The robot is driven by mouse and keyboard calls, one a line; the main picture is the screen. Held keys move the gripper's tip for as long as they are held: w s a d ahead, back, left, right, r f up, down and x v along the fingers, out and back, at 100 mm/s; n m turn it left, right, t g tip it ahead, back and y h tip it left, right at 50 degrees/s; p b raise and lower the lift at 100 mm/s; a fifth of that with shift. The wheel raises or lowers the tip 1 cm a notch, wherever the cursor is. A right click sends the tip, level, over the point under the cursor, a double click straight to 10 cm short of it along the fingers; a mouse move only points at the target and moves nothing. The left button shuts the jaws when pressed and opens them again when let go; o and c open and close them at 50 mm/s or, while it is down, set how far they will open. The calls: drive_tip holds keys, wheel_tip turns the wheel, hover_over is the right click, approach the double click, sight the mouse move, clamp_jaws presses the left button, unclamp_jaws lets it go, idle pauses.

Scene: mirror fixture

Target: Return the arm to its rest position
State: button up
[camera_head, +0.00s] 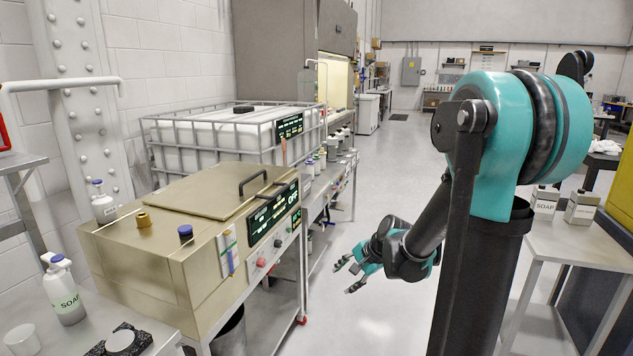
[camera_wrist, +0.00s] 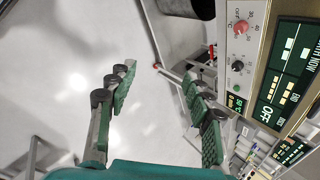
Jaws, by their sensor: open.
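My gripper (camera_head: 350,272) is at the end of my teal and black arm. In the head view it hangs over the open floor, to the right of the tan machine (camera_head: 160,270), and points left toward it. In the wrist view the two fingers of my gripper (camera_wrist: 160,85) are spread wide apart with nothing between them. Beyond them the wrist view shows pale floor, and the machine's control panel (camera_wrist: 245,60) with its red and black knobs stands to the right of the right finger. No gap between finger and panel can be measured from these views.
A caged white tank (camera_head: 190,140) and a bench with bottles stand behind the machine. A soap bottle (camera_head: 62,290) stands on the left table. The floor aisle (camera_head: 380,165) is clear.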

drive_tip(key=s+d+f+n+h, duration=0.1)
drive_tip(key=s+d+n+h, duration=0.1)
drive_tip(key=s+d+n, duration=0.3)
drive_tip(key=s+d+f+n+h, duration=0.2)
drive_tip(key=s+d+n, duration=0.3)
drive_tip(key=s, duration=0.8)
drive_tip(key=shift+d+f+n+h, duration=0.25)
drive_tip(key=shift+n+h, duration=0.05)
drive_tip(key=shift+h, duration=0.4)
